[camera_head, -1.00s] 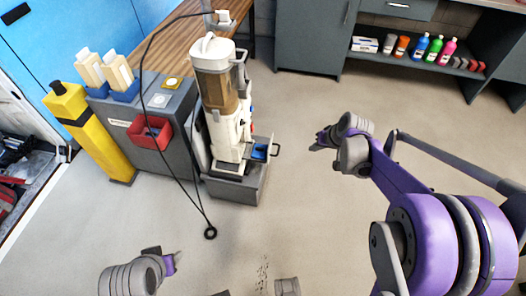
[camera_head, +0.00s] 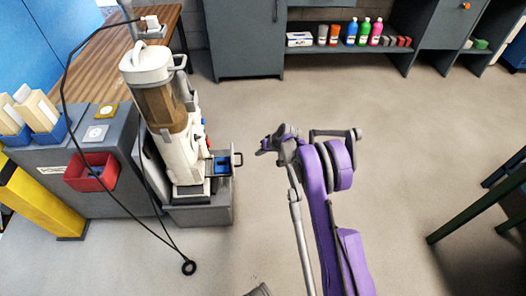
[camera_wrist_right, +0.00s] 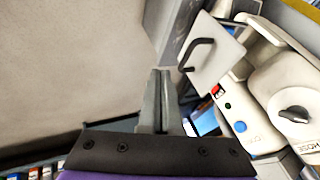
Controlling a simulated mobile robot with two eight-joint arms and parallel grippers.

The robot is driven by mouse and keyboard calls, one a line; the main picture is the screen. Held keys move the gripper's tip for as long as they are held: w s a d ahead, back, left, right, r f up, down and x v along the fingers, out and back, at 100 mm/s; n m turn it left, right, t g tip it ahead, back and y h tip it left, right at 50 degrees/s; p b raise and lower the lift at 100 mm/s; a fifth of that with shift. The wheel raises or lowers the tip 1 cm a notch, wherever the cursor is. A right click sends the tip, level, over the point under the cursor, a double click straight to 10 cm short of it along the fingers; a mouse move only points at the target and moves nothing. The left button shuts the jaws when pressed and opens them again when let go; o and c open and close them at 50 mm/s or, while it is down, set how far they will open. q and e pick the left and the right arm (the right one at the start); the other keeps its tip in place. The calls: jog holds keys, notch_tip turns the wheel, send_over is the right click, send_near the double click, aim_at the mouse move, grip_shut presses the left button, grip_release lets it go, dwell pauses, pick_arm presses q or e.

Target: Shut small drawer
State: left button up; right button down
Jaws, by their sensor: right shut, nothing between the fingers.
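The small drawer (camera_head: 222,158) sticks out from the right side of the white and grey machine (camera_head: 185,155). It is open, with something blue inside and a dark handle on its front. In the right wrist view its pale front panel (camera_wrist_right: 217,52) with the black handle shows just right of my fingertips. My right gripper (camera_head: 262,147) is shut and empty, a short way right of the handle in the head view. Its closed fingers also show in the wrist view (camera_wrist_right: 158,78), apparently apart from the handle. My left gripper is not in view.
A grey cabinet with a red bin (camera_head: 92,172) stands left of the machine. A black cable ends in a ring (camera_head: 189,267) in front of it. Shelves with bottles (camera_head: 364,32) are at the back. A dark green table leg (camera_head: 475,208) stands at right. The middle floor is clear.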

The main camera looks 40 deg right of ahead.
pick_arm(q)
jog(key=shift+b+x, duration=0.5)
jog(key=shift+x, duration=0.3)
pick_arm(e)
jog(key=w+a+f, duration=0.3)
jog(key=a, duration=0.1)
jog(key=shift+w, duration=0.2)
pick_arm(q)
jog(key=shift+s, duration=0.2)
pick_arm(e)
jog(key=w+a, duration=0.2)
jog(key=a, duration=0.2)
jog(key=w+a+b, duration=0.1)
jog(key=w+a, duration=0.2)
jog(key=a, duration=0.1)
jog(key=w+a+b, duration=0.1)
jog(key=w+a, duration=0.1)
jog(key=a, duration=0.2)
jog(key=shift+w, duration=0.2)
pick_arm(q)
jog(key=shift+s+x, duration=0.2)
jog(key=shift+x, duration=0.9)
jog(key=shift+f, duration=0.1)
